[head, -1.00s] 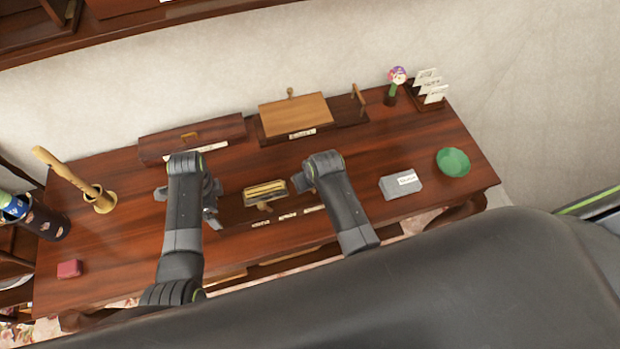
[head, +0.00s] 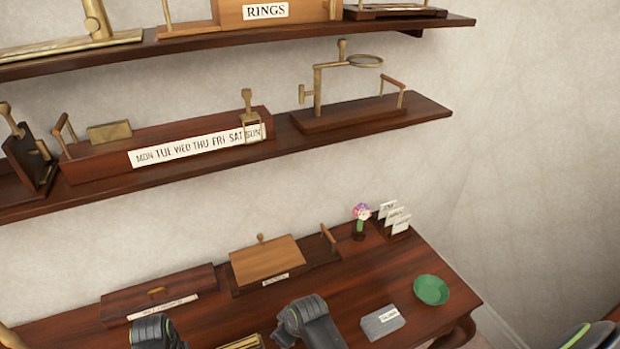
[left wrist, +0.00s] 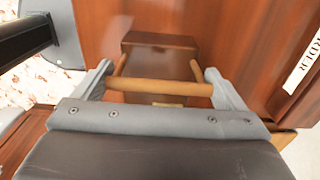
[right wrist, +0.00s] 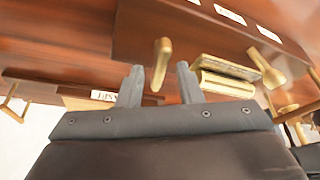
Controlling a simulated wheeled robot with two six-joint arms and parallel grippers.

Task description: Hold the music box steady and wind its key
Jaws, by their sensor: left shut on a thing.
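In the left wrist view my left gripper (left wrist: 159,78) is shut on a wooden bar handle (left wrist: 160,87) joined to a dark wooden body (left wrist: 160,42), apparently the music box. In the right wrist view my right gripper (right wrist: 159,72) is open. A brass key-like piece (right wrist: 161,58) shows between and beyond its fingertips; I cannot tell whether they touch. In the head view only the tops of my wrists show; the fingers and most of the music box are below the frame.
On the desk are a long dark box (head: 160,292), a wooden-lidded box (head: 268,258), a flower (head: 361,216), a card rack (head: 396,225), a grey labelled block (head: 382,323) and a green bowl (head: 431,289). A shelf (head: 425,112) with wooden and brass devices hangs above.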

